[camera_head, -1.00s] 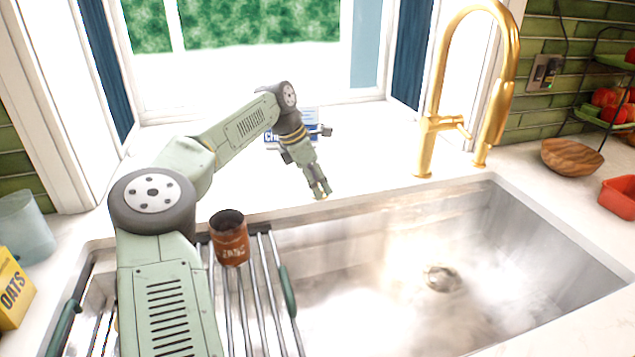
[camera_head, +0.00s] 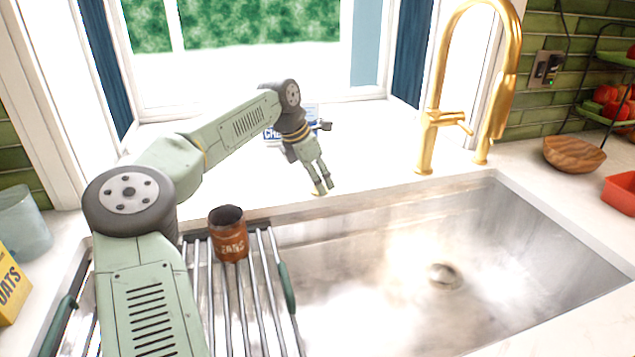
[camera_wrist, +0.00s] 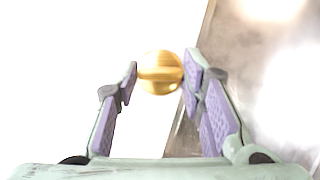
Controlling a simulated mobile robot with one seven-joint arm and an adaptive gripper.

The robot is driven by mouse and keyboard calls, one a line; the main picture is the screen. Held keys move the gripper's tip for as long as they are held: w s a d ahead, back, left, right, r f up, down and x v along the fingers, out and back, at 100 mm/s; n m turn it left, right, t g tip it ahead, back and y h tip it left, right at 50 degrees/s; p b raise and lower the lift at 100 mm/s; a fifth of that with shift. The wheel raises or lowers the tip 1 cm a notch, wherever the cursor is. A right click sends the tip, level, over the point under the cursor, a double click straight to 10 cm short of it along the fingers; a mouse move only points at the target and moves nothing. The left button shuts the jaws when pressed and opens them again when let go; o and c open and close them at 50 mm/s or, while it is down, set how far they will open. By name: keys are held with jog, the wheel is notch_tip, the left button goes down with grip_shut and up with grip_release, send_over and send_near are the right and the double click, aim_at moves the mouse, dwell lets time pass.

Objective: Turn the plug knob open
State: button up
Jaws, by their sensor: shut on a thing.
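The plug knob (camera_wrist: 160,73) is a small round gold knob with a raised bar across its face. In the wrist view it sits between the tips of my gripper (camera_wrist: 161,75). In the head view my gripper (camera_head: 322,189) points down at the counter just behind the sink's back edge, and only a bit of gold shows at its fingertips. My gripper is shut on the knob, with one purple-padded finger on each side. The drain (camera_head: 444,276) is in the sink floor; glare hides whether its plug is raised.
The steel sink (camera_head: 560,235) lies in front of the knob. A gold faucet (camera_head: 425,150) stands to the right. A rusty can (camera_head: 229,240) stands on the drying rack (camera_head: 283,285). A blue and white box (camera_head: 275,137) stands behind my gripper.

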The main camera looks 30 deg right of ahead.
jog(key=n+t+b, duration=0.1)
jog(key=n, duration=0.1)
jog(key=n+b, duration=0.2)
jog(key=shift+s+f+n+t, duration=0.1)
jog(key=shift+f+n+t, duration=0.05)
jog(key=shift+n+t, duration=0.2)
jog(key=n+t+y+b, duration=0.1)
jog(key=n+b, duration=0.1)
jog(key=n, duration=0.1)
jog(key=shift+s+d+n, duration=0.1)
jog(key=shift+n, duration=0.25)
jog(key=n+t+y+b, duration=0.1)
jog(key=n+b, duration=0.1)
jog(key=n, duration=0.1)
jog(key=shift+d, duration=0.1)
jog(key=shift+n+t+y+b, duration=0.4)
jog(key=shift+n+y, duration=0.2)
jog(key=shift+n, duration=1.2)
jog(key=shift+r, duration=0.2)
jog(key=o, duration=1.1)
jog(key=shift+o, duration=0.2)
jog(key=v, duration=1.2)
